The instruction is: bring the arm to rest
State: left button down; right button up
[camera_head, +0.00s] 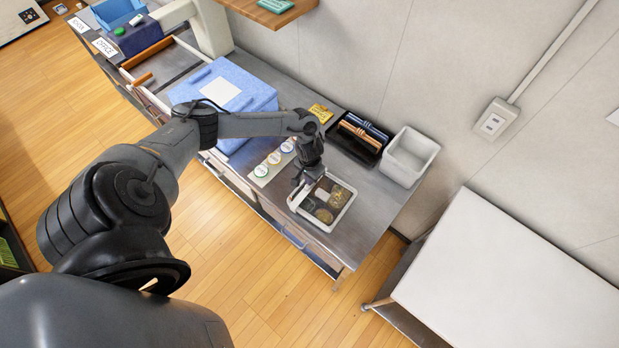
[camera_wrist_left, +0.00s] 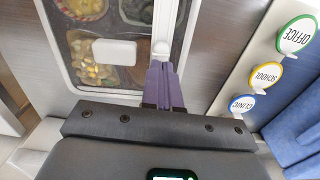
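A white-rimmed bento tray (camera_head: 308,217) with a clear or dark cover lies near the front right of the metal counter, with food in its compartments. It also fills the top left of the left wrist view (camera_wrist_left: 184,30), with a blank white label on the cover. My left gripper (camera_head: 299,184) is at the tray's left rim, pointing down. In the left wrist view its purple-grey fingers (camera_wrist_left: 163,70) are close together, their tips next to a small white piece on the rim. Whether they touch or pinch it I cannot tell. My right gripper is out of view.
Round OFFICE (camera_wrist_left: 297,35), SCHOOL (camera_wrist_left: 266,74) and CLINIC (camera_wrist_left: 242,105) tags stand beside the tray. A black rack (camera_head: 357,138) and an empty white bin (camera_head: 409,157) are behind. A white table (camera_head: 510,270) stands right.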

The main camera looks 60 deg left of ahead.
pick_arm(q)
jog(key=shift+f+b, duration=0.3)
jog(key=shift+f, duration=0.3)
jog(key=shift+r, duration=0.1)
dwell(0.4)
notch_tip(320, 180, up, 3)
jog(key=p, duration=0.3)
jog(key=shift+p, duration=0.3)
notch_tip(320, 180, up, 5)
jog(key=p, duration=0.6)
